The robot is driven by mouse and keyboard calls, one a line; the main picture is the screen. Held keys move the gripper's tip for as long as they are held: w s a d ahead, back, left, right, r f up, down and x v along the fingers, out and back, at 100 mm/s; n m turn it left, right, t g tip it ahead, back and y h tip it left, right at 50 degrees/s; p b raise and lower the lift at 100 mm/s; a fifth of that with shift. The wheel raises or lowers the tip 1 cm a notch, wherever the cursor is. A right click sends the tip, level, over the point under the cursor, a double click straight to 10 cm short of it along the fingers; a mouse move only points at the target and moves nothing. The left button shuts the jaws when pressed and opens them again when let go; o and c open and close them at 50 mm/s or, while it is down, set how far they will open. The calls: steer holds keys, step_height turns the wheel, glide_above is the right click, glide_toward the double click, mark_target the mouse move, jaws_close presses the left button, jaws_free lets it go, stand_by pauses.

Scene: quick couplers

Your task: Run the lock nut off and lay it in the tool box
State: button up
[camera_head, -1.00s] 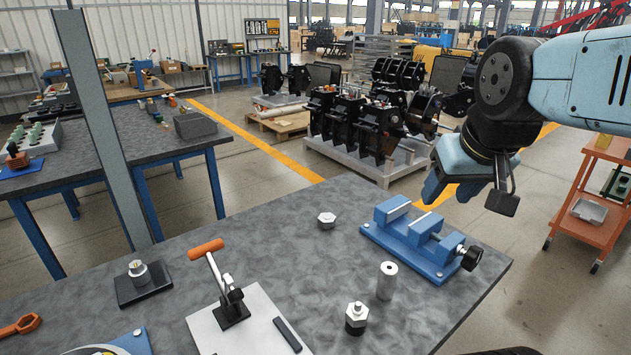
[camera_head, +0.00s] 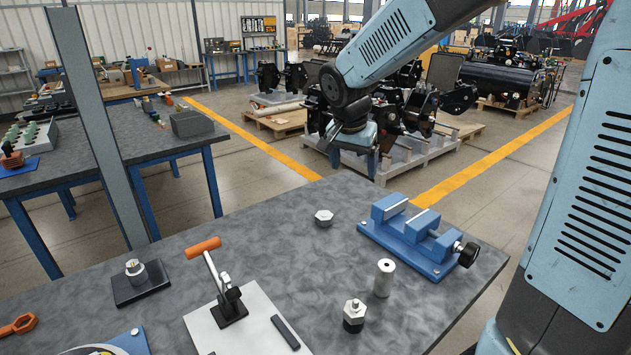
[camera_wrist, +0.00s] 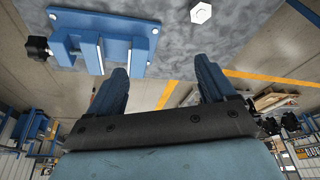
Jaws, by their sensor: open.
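My gripper (camera_wrist: 162,68) is open and empty in the wrist view, its two blue fingers wide apart. In the head view it hangs beyond the table's far edge, partly hidden by my own arm. A silver hex piece (camera_head: 324,217) lies alone on the table; it also shows in the wrist view (camera_wrist: 201,12). A second hex-bodied fitting (camera_head: 354,311) stands upright on a black base near the front. A third metal fitting (camera_head: 135,270) stands on a black block at the left. I cannot tell which is the lock nut. No tool box is clearly identifiable.
A blue vise (camera_head: 418,237) sits at the table's right, with a silver cylinder (camera_head: 384,278) in front. An orange-handled toggle clamp (camera_head: 229,300) stands on a pale plate. An orange wrench (camera_head: 20,324) lies far left. The table's middle is mostly clear.

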mark_target(325, 214)
steer(key=w+a+f+m+h, duration=0.1)
steer(key=w+a+f+m, duration=0.2)
steer(key=w+a+f, duration=0.55)
steer(key=x, duration=0.9)
steer(key=s+x, duration=0.1)
steer(key=x, duration=0.3)
steer(key=shift+f, duration=0.4)
steer(key=shift+c, duration=0.3)
